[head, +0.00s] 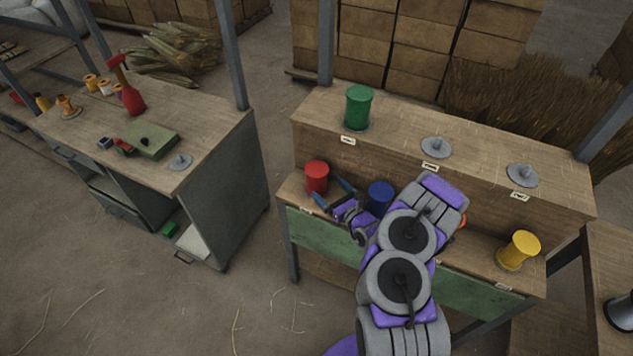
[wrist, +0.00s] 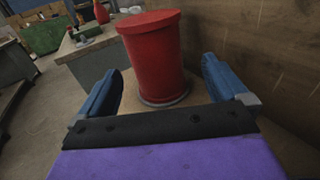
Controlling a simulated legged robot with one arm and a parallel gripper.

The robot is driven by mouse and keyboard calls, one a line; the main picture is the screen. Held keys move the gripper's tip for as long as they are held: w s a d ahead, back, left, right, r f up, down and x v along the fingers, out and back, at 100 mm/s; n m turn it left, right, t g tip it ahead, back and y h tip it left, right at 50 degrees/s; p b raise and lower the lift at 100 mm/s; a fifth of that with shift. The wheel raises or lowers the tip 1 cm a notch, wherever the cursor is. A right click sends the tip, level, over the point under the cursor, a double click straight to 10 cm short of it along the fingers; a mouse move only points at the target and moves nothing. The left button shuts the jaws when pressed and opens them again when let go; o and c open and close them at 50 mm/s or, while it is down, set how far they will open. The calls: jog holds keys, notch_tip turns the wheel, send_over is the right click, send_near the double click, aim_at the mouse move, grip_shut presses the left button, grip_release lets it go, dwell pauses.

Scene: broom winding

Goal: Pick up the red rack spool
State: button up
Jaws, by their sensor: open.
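The red rack spool (head: 317,176) stands upright at the left end of the lower shelf of the wooden rack. In the wrist view the red spool (wrist: 154,58) stands on a grey round base, ahead of my gripper and between the lines of its two blue fingers. My gripper (head: 333,197) is open and empty, its fingers pointing at the spool from the front right. In the wrist view the fingers of my gripper (wrist: 160,85) lie on either side of the spool's lower part, with a visible gap on each side.
A blue spool (head: 380,196) stands close beside my wrist. A yellow spool (head: 519,250) is at the shelf's right end, and a green spool (head: 358,108) is on the upper shelf. The upper shelf's back board (wrist: 240,50) rises right of the red spool. A workbench (head: 210,138) stands left.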

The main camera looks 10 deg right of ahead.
aim_at(316, 176)
jog(key=shift+x, duration=1)
jog(key=shift+a+r+b+x, duration=0.15)
jog(key=shift+b+x, duration=0.15)
jog(key=shift+x, duration=0.6)
jog(key=shift+a+r+b+x, duration=0.1)
jog(key=shift+r+b+x, duration=0.15)
jog(key=shift+x, duration=0.65)
jog(key=shift+a+r+b+x, duration=0.1)
jog(key=shift+b+x, duration=0.2)
jog(key=shift+x, duration=0.6)
jog(key=shift+s, duration=0.1)
jog(key=shift+c, duration=0.5)
jog(key=c, duration=1.1)
